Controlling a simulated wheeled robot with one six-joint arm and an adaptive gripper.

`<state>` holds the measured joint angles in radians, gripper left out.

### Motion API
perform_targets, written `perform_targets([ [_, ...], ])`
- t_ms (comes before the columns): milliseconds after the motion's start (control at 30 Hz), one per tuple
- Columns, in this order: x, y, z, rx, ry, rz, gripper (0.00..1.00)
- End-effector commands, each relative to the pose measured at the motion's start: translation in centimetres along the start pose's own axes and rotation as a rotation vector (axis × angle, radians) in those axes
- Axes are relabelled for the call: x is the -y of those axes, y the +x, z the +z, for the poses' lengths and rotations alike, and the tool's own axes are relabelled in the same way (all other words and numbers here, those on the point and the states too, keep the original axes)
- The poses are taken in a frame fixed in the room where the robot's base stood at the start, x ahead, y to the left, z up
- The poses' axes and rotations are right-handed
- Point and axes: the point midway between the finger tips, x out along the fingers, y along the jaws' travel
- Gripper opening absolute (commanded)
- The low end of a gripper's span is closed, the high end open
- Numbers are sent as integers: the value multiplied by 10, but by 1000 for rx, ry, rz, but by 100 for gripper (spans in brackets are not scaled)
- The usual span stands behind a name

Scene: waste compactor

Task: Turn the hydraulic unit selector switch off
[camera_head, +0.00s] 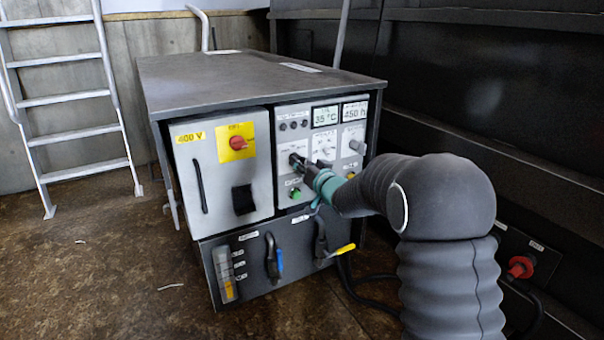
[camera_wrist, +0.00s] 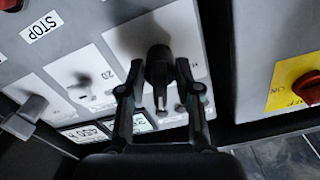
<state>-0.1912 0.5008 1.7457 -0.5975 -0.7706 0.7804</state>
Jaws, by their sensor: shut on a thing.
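My gripper (camera_head: 308,168) is at the left side of the control panel (camera_head: 284,203) on the hydraulic unit's front. In the wrist view my gripper (camera_wrist: 160,78) has its two fingers on either side of a black selector knob (camera_wrist: 159,60) and is shut on it. The knob sits on a white plate, with a light pointer mark on its near end. In the head view the knob (camera_head: 295,158) is mostly hidden by the fingers. Its position labels cannot be read.
A red switch on a yellow plate (camera_head: 237,142) is on the cabinet door to the left. Other panel knobs (camera_head: 356,146) and a green button (camera_head: 295,193) are close by. Levers (camera_head: 273,260) hang below.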

Motion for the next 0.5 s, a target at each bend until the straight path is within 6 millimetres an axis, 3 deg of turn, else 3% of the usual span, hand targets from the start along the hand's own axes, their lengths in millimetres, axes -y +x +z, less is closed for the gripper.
perform_targets([
  [500,-2,0,1,1,-290,4,0],
])
